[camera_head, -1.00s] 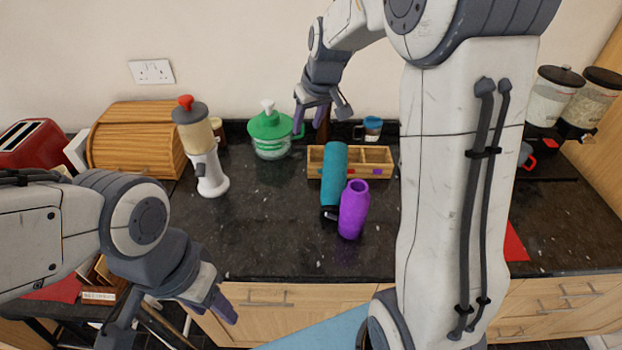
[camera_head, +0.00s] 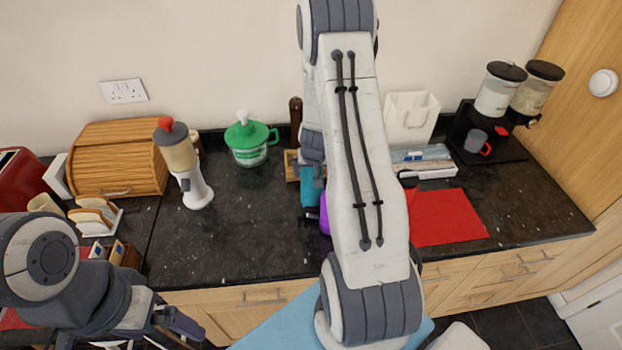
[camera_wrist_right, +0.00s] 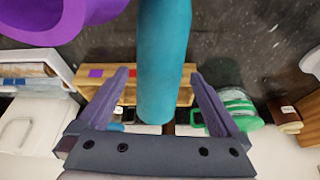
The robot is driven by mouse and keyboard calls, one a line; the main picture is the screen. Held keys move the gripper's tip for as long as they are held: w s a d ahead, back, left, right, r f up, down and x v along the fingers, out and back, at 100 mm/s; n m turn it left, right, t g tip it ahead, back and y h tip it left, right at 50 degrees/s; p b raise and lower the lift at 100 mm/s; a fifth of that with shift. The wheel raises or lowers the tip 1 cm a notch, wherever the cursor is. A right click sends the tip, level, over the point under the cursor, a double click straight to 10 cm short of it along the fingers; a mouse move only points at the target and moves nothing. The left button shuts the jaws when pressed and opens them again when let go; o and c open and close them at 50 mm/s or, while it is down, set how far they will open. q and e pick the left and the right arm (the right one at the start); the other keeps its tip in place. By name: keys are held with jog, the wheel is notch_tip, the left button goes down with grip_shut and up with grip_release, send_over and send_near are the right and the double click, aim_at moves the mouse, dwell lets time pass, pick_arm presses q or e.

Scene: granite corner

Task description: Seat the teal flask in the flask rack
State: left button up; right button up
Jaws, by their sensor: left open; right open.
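The teal flask (camera_head: 311,187) stands out mostly hidden behind my right arm in the head view. In the right wrist view the teal flask (camera_wrist_right: 165,60) runs between the open fingers of my right gripper (camera_wrist_right: 164,95); I cannot tell if they touch it. The wooden flask rack (camera_head: 291,166) is mostly covered by my arm in the head view; the rack (camera_wrist_right: 185,88) shows behind the flask in the wrist view, with coloured squares on it. My right gripper's fingers are hidden in the head view. My left gripper (camera_head: 160,330) is open and empty at the lower left.
A purple flask (camera_head: 324,215) stands close beside the teal one; it also shows in the wrist view (camera_wrist_right: 60,20). A green-lidded jar (camera_head: 250,140) and a white-and-grey grinder (camera_head: 185,165) are to the left. A red mat (camera_head: 445,217) lies at right.

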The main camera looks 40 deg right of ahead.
jog(key=shift+w+p+x, duration=0.1)
jog(key=shift+p+x, duration=0.05)
jog(key=shift+x, duration=1.4)
jog(key=shift+w+p+x, duration=0.15)
jog(key=shift+x, duration=1.45)
jog(key=shift+d+r, duration=0.1)
jog(key=c, duration=1.5)
jog(key=shift+r, duration=0.2)
